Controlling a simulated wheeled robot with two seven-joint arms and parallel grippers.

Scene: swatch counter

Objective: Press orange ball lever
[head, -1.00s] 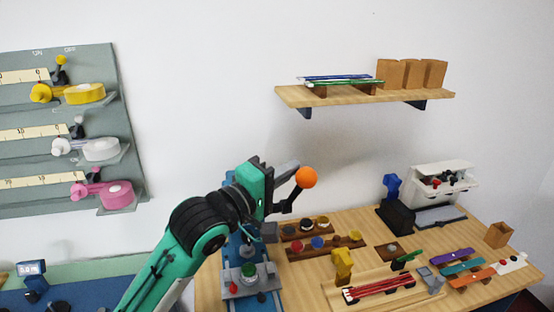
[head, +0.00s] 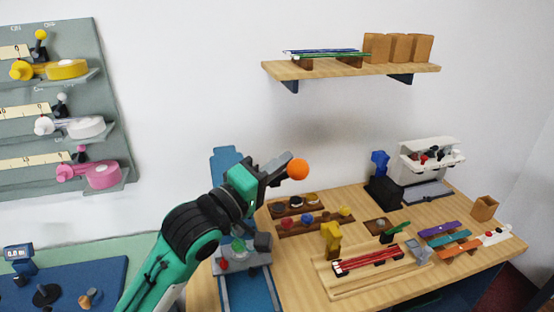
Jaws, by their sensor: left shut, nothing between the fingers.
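The orange ball (head: 298,169) is at the outer end of a lever on the tall blue press (head: 226,160) at the left end of the wooden counter. My left gripper (head: 276,171) is shut and empty, just left of the ball. Its dark fingers overlap the lever arm in the view, so most of the arm is hidden. I cannot tell whether the fingers touch the lever. My right gripper is not in view.
The press's grey carriage (head: 258,258) with a green and a red knob stands below my arm. A wall shelf (head: 350,69) hangs above.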

